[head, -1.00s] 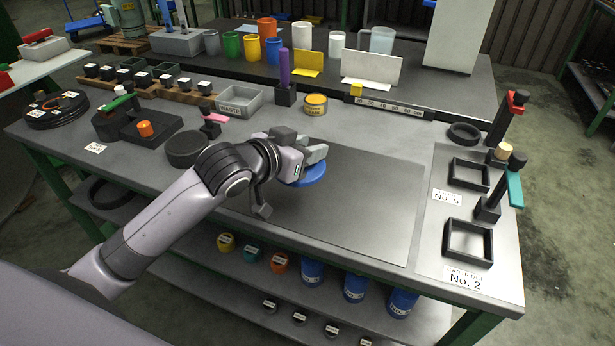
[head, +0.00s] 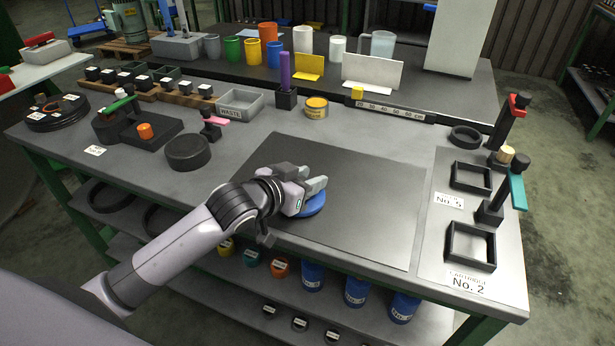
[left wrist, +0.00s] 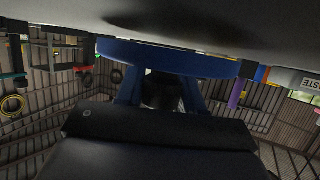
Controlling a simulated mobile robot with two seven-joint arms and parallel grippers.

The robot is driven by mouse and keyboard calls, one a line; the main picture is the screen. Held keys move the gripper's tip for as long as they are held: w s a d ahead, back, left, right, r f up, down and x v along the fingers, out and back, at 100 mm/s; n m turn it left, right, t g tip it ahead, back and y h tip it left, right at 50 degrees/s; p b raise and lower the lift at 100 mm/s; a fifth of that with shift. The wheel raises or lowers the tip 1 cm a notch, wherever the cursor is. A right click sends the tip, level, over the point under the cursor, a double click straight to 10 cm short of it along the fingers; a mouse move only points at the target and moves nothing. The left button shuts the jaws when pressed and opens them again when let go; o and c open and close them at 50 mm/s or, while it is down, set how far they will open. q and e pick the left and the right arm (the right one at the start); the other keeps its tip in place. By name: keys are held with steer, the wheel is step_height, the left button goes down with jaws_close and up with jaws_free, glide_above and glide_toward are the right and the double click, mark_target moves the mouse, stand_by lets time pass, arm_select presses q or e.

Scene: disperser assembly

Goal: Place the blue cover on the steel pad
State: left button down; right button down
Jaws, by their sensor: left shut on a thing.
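The blue cover (head: 314,206) is a flat round disc, partly hidden under my left gripper (head: 316,186). My left gripper is shut on it and reaches over the left part of the steel pad (head: 375,215), a dark flat rectangular sheet on the workbench. In the left wrist view, the blue cover (left wrist: 170,58) lies edge-on, very close along the pale surface at the top of the picture. I cannot tell whether it touches the pad. My right gripper is not in view.
A black round block (head: 187,152) stands left of the pad. Black square frames (head: 470,246) and posts stand at the right. The rest of the pad is bare.

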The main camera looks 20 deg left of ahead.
arm_select(q)
steer(key=shift+f, duration=0.3)
steer(key=c, duration=0.7)
jaws_free()
steer(key=shift+r, duration=0.4)
steer(key=shift+s+r, duration=0.15)
steer(key=shift+r, duration=0.1)
steer(key=v, duration=1.1)
steer(key=shift+s+a+r, duration=0.1)
steer(key=shift+s+a, duration=0.05)
steer(key=shift+s, duration=0.2)
